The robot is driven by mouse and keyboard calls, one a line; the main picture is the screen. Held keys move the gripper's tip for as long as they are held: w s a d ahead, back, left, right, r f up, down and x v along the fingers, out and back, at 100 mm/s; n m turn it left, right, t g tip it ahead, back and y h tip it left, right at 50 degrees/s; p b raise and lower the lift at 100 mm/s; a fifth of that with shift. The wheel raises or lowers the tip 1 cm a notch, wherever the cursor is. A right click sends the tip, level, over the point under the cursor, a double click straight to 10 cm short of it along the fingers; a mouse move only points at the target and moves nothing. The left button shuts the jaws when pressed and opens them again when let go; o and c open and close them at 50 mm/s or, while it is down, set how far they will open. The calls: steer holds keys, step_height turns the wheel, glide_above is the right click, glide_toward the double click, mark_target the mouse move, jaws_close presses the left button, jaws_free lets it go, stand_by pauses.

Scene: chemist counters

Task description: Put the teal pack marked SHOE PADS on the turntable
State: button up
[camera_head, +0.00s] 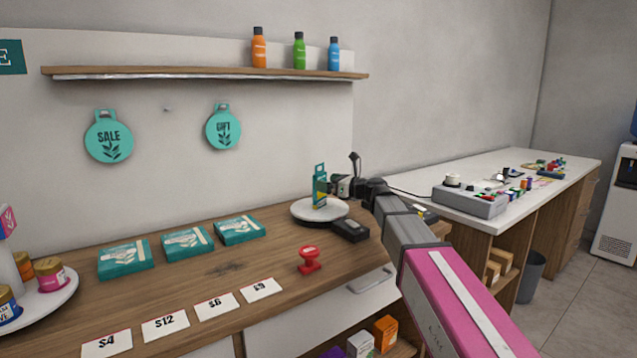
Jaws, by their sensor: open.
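A teal pack (320,186) with a hang-tab top and a yellow patch stands upright on a white round turntable (301,211) at the right end of the wooden counter. Its lettering is too small to read. My gripper (336,186) is open just right of the pack, its fingers pointing toward it. I cannot tell whether a finger touches the pack. My arm reaches in from the lower right.
Flat teal boxes (187,243), a red stamp (309,260), price cards (217,306) and a black device (350,230) lie on the counter. A round white tray (66,290) with jars is at left. A shelf (205,73) with bottles hangs above.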

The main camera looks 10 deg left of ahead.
steer(key=v, duration=0.6)
steer(key=shift+d, duration=0.2)
